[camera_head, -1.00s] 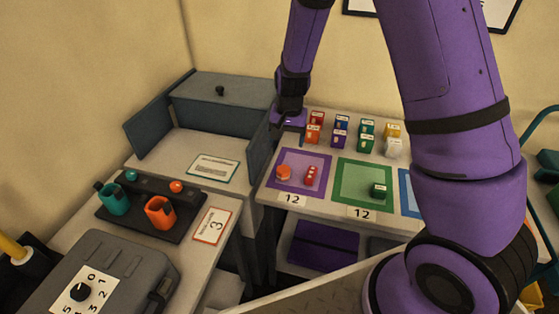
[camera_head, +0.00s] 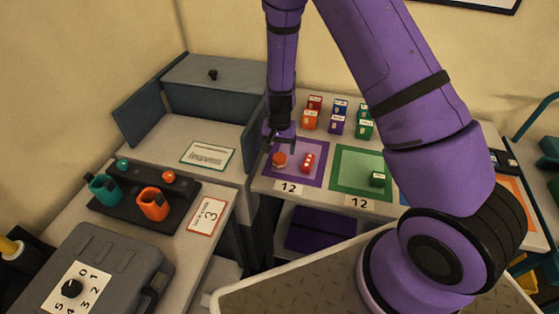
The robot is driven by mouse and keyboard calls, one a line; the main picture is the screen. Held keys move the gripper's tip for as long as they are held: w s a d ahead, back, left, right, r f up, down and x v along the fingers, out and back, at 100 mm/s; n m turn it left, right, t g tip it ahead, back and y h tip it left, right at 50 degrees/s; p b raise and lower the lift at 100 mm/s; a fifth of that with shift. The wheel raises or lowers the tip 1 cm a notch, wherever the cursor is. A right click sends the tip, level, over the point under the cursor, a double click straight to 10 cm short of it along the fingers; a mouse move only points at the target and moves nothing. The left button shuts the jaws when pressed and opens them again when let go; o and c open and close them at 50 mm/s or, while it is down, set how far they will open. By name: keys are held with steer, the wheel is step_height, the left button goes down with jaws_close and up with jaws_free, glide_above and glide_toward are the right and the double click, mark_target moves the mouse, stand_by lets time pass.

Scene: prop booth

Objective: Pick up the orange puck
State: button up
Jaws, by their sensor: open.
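The orange puck (camera_head: 279,159) sits on the purple-bordered mat (camera_head: 313,179) marked 12, near the mat's left side. A red block with white dots (camera_head: 308,162) lies just to its right. My gripper (camera_head: 281,145) hangs from the purple arm, pointing down. It is open and looks to be just above or behind the puck, with nothing visible between its fingers. The exact gap between fingers and puck cannot be told.
Several small coloured boxes (camera_head: 337,122) stand behind the mats. A grey upright panel (camera_head: 252,136) stands close left. A black tray (camera_head: 131,206) holds teal and orange cups.

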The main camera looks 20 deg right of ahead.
mark_target(280, 155)
step_height(280, 155, down, 4)
steer(key=shift+d+f, duration=0.1)
steer(key=shift+f, duration=0.05)
steer(key=c, duration=1)
